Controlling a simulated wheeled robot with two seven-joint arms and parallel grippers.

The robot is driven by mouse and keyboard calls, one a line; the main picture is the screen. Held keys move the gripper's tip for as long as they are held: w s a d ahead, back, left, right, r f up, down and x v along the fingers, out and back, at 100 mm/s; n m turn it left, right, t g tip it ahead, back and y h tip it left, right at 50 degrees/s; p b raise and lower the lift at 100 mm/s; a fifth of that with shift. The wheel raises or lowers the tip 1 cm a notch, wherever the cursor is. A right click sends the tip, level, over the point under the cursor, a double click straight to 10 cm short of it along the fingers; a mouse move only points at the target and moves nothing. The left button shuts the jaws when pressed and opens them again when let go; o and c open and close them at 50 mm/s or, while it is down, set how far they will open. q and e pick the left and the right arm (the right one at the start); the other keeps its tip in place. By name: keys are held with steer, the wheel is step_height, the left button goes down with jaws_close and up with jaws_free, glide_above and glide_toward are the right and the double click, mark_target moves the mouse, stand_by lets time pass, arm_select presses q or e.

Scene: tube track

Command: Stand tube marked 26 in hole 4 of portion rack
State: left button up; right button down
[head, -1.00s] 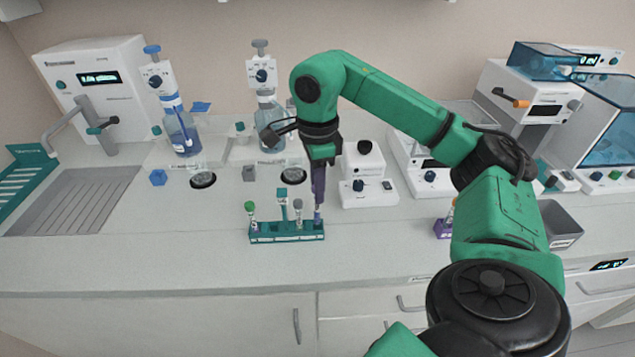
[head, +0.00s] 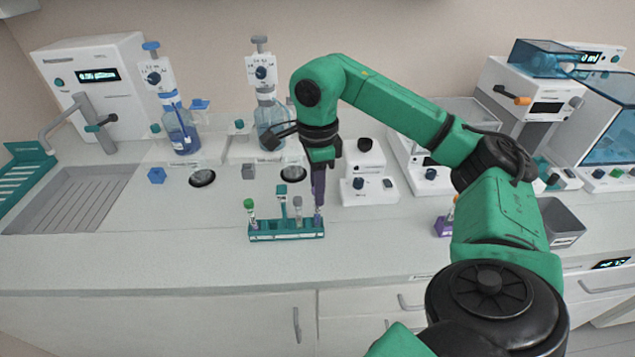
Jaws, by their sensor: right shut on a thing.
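The teal portion rack (head: 287,236) stands on the bench in the middle. A green-capped tube (head: 250,210) stands at its left end and a grey-capped tube (head: 298,207) stands right of its teal post. My right gripper (head: 318,207) points down over the rack's right end. It is shut on a purple-capped tube (head: 318,219), which is upright at the right-end hole. The fingers hide most of the cap, and the tube marks and hole numbers are too small to read. I cannot tell if the tube rests on the hole's bottom. My left gripper is out of view.
A purple rack (head: 442,228) with an orange-capped tube stands to the right, partly behind my right arm. A grey bin (head: 562,222) is farther right. Bottles with dispensers (head: 182,130) and a small white device (head: 368,190) stand behind. The bench front is clear.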

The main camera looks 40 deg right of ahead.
steer(key=shift+f, duration=0.1)
steer(key=shift+f+b, duration=0.45)
steer(key=shift+f, duration=0.05)
steer(key=c, duration=0.7)
jaws_free()
